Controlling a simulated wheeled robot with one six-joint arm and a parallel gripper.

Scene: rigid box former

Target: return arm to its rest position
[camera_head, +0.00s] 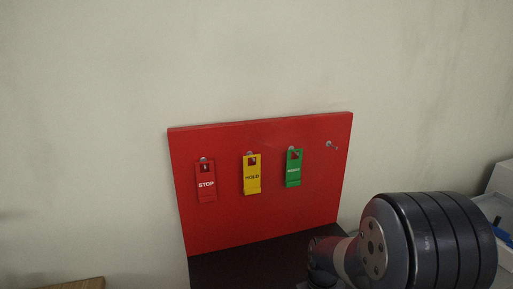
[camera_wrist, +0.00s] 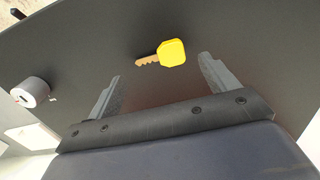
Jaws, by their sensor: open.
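My gripper (camera_wrist: 158,88) shows in the wrist view with its two grey fingers spread wide apart. It is open and nothing is between the fingers. In the head view a dark, ribbed part of my arm (camera_head: 432,240) fills the lower right, and the gripper's fingers cannot be made out there.
A red board (camera_head: 265,220) stands by the wall with a red STOP tag (camera_head: 206,184), a yellow HOLD tag (camera_head: 252,177) and a green tag (camera_head: 293,170) on hooks. The rightmost hook (camera_head: 329,144) is bare. A yellow-headed key (camera_wrist: 172,53) lies on a dark surface (camera_wrist: 100,40) beyond the fingers.

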